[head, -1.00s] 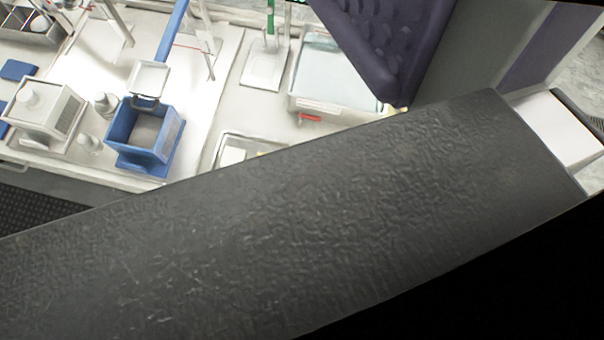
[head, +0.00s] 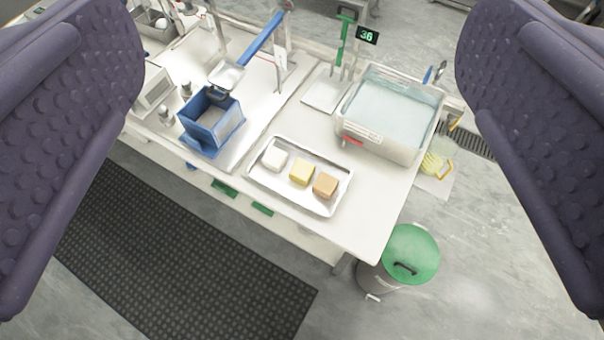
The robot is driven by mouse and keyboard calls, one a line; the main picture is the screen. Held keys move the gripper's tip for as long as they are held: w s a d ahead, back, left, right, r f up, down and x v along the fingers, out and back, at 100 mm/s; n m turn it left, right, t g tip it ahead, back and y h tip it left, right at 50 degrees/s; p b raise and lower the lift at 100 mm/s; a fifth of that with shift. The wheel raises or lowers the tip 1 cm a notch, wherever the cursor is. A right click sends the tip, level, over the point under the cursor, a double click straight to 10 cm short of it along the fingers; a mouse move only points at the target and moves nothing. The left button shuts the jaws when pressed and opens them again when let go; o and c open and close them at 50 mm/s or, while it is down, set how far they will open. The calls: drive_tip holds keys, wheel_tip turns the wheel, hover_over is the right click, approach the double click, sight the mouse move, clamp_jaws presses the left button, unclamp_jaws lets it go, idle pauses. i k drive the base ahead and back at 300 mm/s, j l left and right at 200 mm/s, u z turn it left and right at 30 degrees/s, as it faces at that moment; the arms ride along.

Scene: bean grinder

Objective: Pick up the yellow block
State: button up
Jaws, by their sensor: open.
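The yellow block (head: 302,172) lies in a shallow metal tray (head: 318,207) near the front edge of the white table. It sits between a white block (head: 275,159) on its left and an orange-tan block (head: 325,186) on its right. My gripper (head: 304,170) is open and empty. Its two purple, bumpy fingers stand at the left and right sides of the picture, high above and well apart from the tray. Nothing hides the yellow block.
A water-filled clear tank (head: 390,115) stands behind the tray to the right. A blue open box (head: 212,123) stands to the left. A green-lidded bin (head: 404,262) is on the floor by the table's corner. A dark mat (head: 180,250) lies in front.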

sight(301, 172)
drive_tip(key=i+j, duration=0.15)
drive_tip(key=i, duration=0.55)
drive_tip(key=i+j+u, duration=0.15)
drive_tip(key=i, duration=0.55)
